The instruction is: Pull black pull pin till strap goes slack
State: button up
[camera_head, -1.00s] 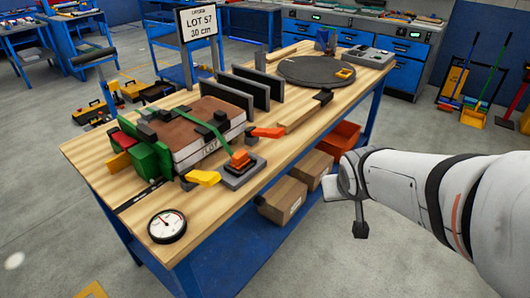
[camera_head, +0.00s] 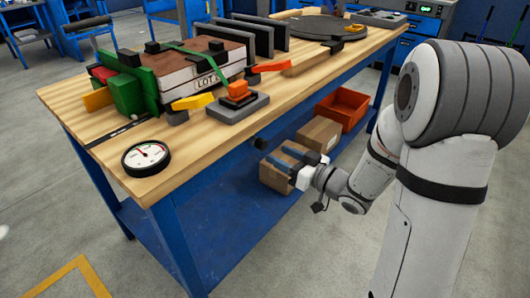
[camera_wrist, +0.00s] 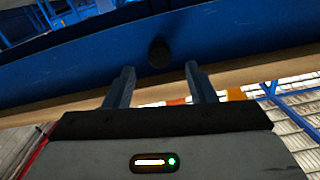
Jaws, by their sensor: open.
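A round black knob (camera_head: 259,143), likely the black pull pin, sticks out from the blue frame under the table's front edge. It also shows in the wrist view (camera_wrist: 159,53), just beyond and between my fingertips, apart from them. A green strap (camera_head: 205,57) runs over a brown-topped white block (camera_head: 190,76) labelled LOT and looks taut. My gripper (camera_head: 286,157) is open and empty, below the tabletop edge and a little right of the knob in the head view. The wrist view shows its two fingers (camera_wrist: 160,69) spread apart.
The wooden tabletop (camera_head: 95,140) overhangs above the knob. A dial gauge (camera_head: 146,158), a yellow lever (camera_head: 193,101), an orange lever (camera_head: 268,67) and an orange block on a grey base (camera_head: 238,104) sit near its front edge. Cardboard boxes (camera_head: 319,134) stand on the lower shelf.

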aim_at(264, 147)
jog(key=b+x, duration=0.1)
jog(key=x, duration=0.6)
jog(key=shift+w+a, duration=0.15)
grip_shut()
dwell(0.3)
